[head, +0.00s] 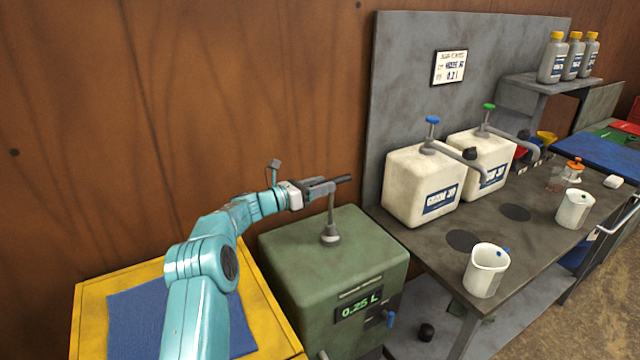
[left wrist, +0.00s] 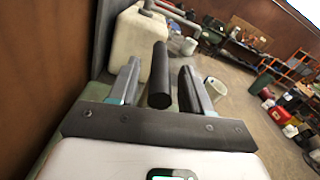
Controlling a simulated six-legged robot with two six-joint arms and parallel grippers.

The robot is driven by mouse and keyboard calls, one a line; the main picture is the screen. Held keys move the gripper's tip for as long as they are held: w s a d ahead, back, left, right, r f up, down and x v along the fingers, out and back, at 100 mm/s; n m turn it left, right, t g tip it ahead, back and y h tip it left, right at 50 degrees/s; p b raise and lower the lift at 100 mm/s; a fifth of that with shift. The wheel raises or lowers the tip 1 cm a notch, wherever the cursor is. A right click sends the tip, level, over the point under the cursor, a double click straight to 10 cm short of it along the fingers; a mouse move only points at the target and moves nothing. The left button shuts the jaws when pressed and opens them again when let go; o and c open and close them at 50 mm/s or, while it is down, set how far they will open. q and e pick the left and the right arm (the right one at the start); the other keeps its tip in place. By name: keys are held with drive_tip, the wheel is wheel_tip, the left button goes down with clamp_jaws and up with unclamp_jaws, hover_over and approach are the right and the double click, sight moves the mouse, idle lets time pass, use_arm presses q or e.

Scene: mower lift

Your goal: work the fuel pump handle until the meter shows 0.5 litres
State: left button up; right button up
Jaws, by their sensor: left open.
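The green fuel pump (head: 320,255) stands left of the workbench, and its front meter (head: 358,305) reads 0.25 L. The pump handle is a dark grip (head: 343,179) at the top of a grey lever rising from the pump's top. My left gripper (head: 325,187) is at the handle. In the left wrist view the dark handle (left wrist: 160,75) lies between the two open fingers, with a gap visible on each side. My right gripper is in neither view.
A workbench (head: 400,222) to the right carries two white canisters (head: 412,190) with pump tops and white jugs (head: 487,270). A yellow-edged stand (head: 88,318) with a blue mat is at lower left. A brown wall (head: 180,100) rises close behind the pump.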

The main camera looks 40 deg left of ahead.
use_arm(q)
drive_tip(key=shift+w+f, duration=0.1)
clamp_jaws()
wheel_tip(320, 180, down, 11)
drive_tip(key=b, duration=0.8)
drive_tip(key=shift+r, duration=0.2)
unclamp_jaws()
drive_tip(key=shift+r, duration=0.1)
